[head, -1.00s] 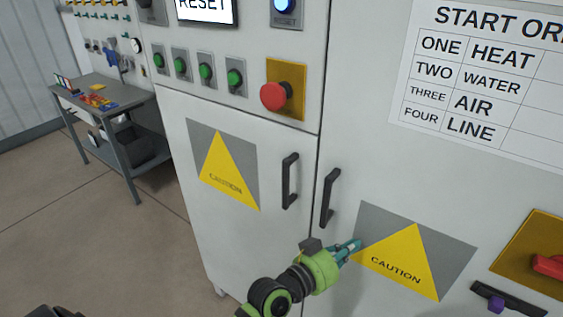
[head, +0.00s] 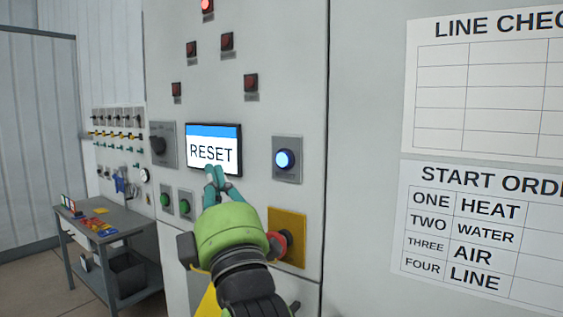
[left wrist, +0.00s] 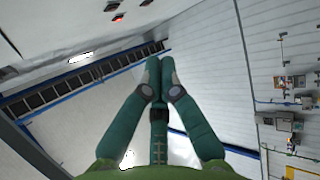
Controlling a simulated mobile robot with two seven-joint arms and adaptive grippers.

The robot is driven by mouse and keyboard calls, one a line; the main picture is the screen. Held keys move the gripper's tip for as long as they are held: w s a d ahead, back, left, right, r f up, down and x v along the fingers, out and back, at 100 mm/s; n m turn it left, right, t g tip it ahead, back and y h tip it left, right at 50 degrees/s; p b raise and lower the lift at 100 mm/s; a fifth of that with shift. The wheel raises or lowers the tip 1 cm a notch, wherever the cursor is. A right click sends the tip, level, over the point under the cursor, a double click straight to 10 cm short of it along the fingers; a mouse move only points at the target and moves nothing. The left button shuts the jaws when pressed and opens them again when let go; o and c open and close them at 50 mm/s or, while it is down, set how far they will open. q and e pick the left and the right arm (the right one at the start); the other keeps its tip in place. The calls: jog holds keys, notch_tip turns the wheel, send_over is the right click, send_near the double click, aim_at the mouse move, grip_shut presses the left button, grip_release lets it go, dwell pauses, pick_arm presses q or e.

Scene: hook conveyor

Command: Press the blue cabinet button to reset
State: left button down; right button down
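The blue button (head: 285,159) is lit and sits on a grey plate on the cabinet front, right of the screen (head: 213,149) that reads RESET. My left gripper (head: 215,178) is raised in front of the cabinet, left of and a little below the blue button, over the screen's lower edge in the head view. Its teal fingers (left wrist: 158,72) are together in the left wrist view, with nothing between them. The gripper appears apart from the button. My right gripper is not in view.
A red mushroom button (head: 279,243) on a yellow plate is just right of my left gripper. Green buttons (head: 185,206) and a dark rotary switch (head: 158,145) are to the left. A workbench (head: 95,240) stands further left. Paper charts (head: 480,235) hang on the right panel.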

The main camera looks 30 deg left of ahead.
aim_at(283, 159)
pick_arm(q)
jog(key=m+t+h, duration=0.1)
jog(key=h, duration=0.1)
jog(key=w+d+m+t+h, duration=0.1)
jog(key=m+h, duration=0.1)
jog(key=d+m+t+h, duration=0.1)
jog(key=h, duration=0.1)
jog(key=shift+w+d+r, duration=0.15)
jog(key=shift+w+d, duration=0.05)
jog(key=shift+w, duration=0.2)
jog(key=shift+w+d+p, duration=0.15)
jog(key=shift+w+p, duration=0.15)
jog(key=shift+w, duration=1.9)
jog(key=shift+w+d+p, duration=0.15)
jog(key=shift+w+p, duration=0.1)
jog(key=shift+w, duration=1.9)
jog(key=shift+w, duration=0.2)
